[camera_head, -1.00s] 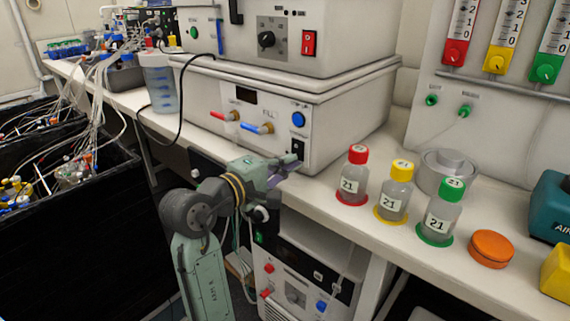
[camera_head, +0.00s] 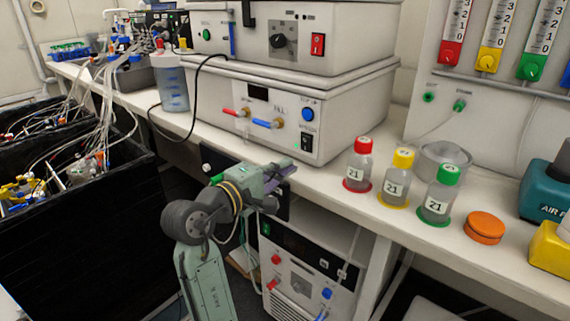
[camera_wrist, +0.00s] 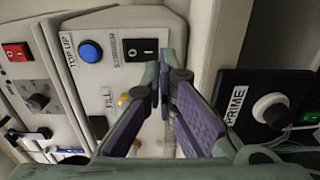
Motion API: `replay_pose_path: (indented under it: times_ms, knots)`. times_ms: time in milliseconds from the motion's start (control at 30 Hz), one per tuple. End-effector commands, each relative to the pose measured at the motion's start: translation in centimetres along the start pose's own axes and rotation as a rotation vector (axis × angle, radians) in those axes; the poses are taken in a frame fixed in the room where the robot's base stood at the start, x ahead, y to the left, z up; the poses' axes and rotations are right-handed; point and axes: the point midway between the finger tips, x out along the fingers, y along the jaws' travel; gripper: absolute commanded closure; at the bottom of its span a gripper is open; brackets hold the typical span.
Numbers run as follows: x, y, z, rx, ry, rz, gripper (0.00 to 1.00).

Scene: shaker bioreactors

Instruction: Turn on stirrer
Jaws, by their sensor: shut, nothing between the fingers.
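The stirrer switch is a black rocker (camera_wrist: 140,49) on the white unit's front panel, beside a label reading STIRRER. It also shows low on the panel's right side in the head view (camera_head: 307,143). I cannot tell its position. The blue TOP UP button (camera_wrist: 90,51) is next to it, and it shows above the switch in the head view (camera_head: 308,115). My gripper (camera_wrist: 163,82) is shut and empty, its purple-grey fingers pointing toward the panel, their tips just below the switch in the wrist view. In the head view my gripper (camera_head: 288,166) is left of and below the switch, apparently clear of it.
A black PRIME panel with a white knob (camera_wrist: 270,108) is at right in the wrist view. Red (camera_head: 236,112) and blue (camera_head: 267,123) taps stick out from the unit. Red- (camera_head: 357,172), yellow- and green-capped bottles stand on the bench to the right.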

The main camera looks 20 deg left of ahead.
Motion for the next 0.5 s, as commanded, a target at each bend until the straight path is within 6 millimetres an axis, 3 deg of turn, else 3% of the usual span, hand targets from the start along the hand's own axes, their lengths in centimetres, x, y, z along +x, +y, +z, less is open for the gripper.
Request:
replay_pose_path:
  times_ms: [33,200,500]
  knots:
    - [-1.5,-0.6,-0.2,0.002,0.009,0.003,1.0]
    - [-5.2,-1.1,-0.2,0.002,0.008,0.002,1.0]
    - [-8.4,-1.5,-0.1,0.0,0.004,0.002,1.0]
